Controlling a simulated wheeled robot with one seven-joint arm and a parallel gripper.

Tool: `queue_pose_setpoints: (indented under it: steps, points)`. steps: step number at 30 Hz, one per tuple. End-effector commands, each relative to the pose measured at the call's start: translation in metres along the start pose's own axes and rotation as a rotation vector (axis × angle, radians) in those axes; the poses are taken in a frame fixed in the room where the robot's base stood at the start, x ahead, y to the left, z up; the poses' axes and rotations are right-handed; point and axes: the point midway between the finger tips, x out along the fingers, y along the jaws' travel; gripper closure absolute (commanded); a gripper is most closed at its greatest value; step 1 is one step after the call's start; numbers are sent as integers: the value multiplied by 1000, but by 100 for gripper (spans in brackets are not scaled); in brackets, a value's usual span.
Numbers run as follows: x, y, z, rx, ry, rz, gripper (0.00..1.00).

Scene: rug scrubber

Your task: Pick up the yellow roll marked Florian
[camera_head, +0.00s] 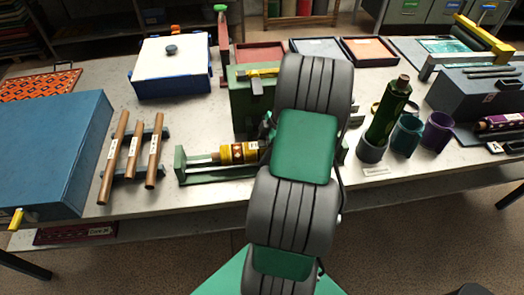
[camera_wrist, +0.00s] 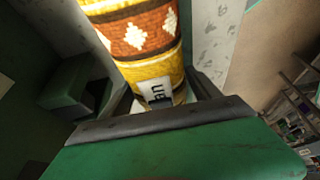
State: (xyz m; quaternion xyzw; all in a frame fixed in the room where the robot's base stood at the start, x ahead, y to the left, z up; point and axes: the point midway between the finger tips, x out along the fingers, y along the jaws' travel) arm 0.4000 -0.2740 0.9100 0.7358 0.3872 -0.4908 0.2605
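The yellow roll (camera_head: 238,153) has brown and white patterned bands and lies level on a green stand (camera_head: 188,175) at the front of the table. Its right end is hidden behind my arm in the head view. In the wrist view the roll (camera_wrist: 145,38) fills the top middle, with a white label ending in "an" near my gripper (camera_wrist: 160,92). The dark fingers lie on either side of the roll's near end. I cannot tell whether they press on it. In the head view my arm hides most of the gripper.
Left of the stand, several brown rods (camera_head: 133,145) lie on a rack beside a large blue box (camera_head: 50,150). A green block (camera_head: 243,108) stands just behind the roll. To the right are a green bottle (camera_head: 388,113) and cups (camera_head: 437,134). Bare table shows in front of the rods.

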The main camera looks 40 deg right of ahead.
Motion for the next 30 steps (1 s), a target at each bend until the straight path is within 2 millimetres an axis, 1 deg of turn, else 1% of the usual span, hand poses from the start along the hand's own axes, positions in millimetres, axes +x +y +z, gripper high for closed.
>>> queue_pose_setpoints:
  steps: [1,2,25,26,30]
  points:
    - [0,0,0,0,0,0,33]
    - [0,0,0,0,0,0,36]
    - [0,0,0,0,0,-1,99]
    - [0,0,0,0,0,-1,100]
    - [-1,0,0,-1,0,1,100]
